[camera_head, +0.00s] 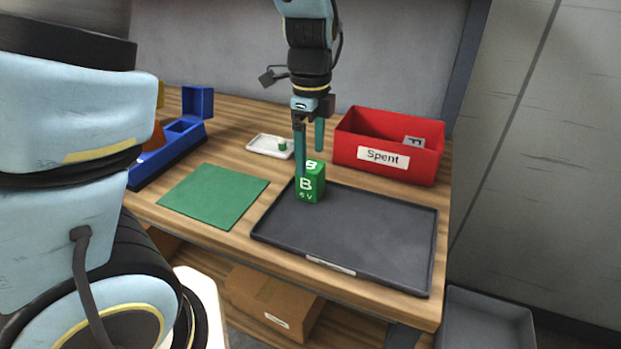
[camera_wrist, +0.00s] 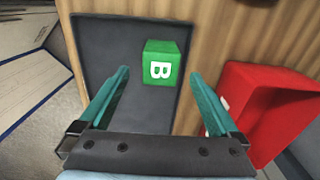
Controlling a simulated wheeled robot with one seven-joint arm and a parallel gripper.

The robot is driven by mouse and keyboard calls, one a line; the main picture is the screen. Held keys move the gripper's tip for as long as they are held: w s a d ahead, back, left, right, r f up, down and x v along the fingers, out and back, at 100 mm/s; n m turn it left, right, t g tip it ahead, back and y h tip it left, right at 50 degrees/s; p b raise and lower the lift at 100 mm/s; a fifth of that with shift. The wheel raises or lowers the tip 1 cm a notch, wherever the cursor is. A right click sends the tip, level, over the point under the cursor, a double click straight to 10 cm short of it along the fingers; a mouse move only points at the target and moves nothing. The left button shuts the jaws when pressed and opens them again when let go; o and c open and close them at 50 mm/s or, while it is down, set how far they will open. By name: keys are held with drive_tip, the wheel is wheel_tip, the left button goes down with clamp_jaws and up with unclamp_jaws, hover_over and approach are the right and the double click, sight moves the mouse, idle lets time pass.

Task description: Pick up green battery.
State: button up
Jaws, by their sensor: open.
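The green battery (camera_head: 312,184) is a green block marked with a white B. It stands on the left back part of the dark tray (camera_head: 360,238). My gripper (camera_head: 309,160) is open and points down, with its teal fingers just above and around the battery's upper part in the head view; one finger overlaps the battery's left side. In the wrist view the battery (camera_wrist: 162,62) lies ahead, between the lines of the two spread fingers (camera_wrist: 160,85), and nothing is held. Whether a finger touches it I cannot tell.
A red bin (camera_head: 425,160) labelled Spent stands behind the tray and holds a grey item. A white dish (camera_head: 262,148) with a small green piece, a green mat (camera_head: 213,196) and a blue holder (camera_head: 165,152) are to the left. The tray's front and right are clear.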

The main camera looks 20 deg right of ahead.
sight(311, 165)
drive_tip(key=shift+f+p, duration=0.65)
drive_tip(key=shift+f, duration=1.75)
clamp_jaws()
